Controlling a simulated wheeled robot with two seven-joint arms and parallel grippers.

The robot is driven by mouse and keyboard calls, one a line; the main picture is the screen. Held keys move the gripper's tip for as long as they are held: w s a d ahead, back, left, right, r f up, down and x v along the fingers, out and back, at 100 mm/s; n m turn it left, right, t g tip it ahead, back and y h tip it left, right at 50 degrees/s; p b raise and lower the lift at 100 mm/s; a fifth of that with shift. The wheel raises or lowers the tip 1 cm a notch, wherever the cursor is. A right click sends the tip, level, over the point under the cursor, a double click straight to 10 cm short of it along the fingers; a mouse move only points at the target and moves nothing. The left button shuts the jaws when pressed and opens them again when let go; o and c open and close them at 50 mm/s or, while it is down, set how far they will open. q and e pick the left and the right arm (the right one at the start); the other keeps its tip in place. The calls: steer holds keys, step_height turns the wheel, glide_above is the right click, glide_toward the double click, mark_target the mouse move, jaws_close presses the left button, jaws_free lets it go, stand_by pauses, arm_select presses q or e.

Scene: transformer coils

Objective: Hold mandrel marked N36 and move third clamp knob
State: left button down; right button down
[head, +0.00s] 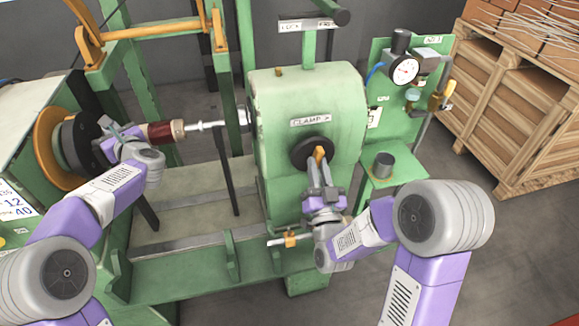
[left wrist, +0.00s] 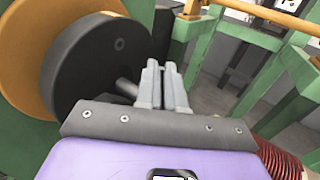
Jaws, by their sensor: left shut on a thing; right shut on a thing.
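The mandrel (head: 160,132) lies level between the black disc (head: 85,147) and the green tailstock, with a dark red wound section and a pale end; no N36 marking is legible. My left gripper (head: 116,134) is shut on it beside the disc. In the left wrist view the closed fingers (left wrist: 163,86) stand by a grey shaft (left wrist: 127,88), and the red winding (left wrist: 280,158) shows at lower right. The clamp knob (head: 306,151) is a black round hub with an orange handle (head: 319,154), below the CLAMP label (head: 310,121). My right gripper (head: 319,170) is shut on the handle.
The green tailstock housing (head: 270,110) fills the middle. A panel with a gauge (head: 404,70) and a small shelf with a dark cylinder (head: 383,165) stand to its right. Wooden crates (head: 525,110) are at far right. A dark upright bar (head: 226,170) stands below the shaft.

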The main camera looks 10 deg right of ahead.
mark_target(322, 137)
arm_select(q)
steer(key=shift+r, duration=0.1)
arm_select(e)
steer(key=shift+n+y, duration=1.2)
steer(key=shift+n, duration=1)
steer(key=c, duration=1)
jaws_free()
steer(key=shift+c, duration=0.2)
step_height(322, 137, up, 10)
arm_select(q)
steer(key=c, duration=1.2)
jaws_free()
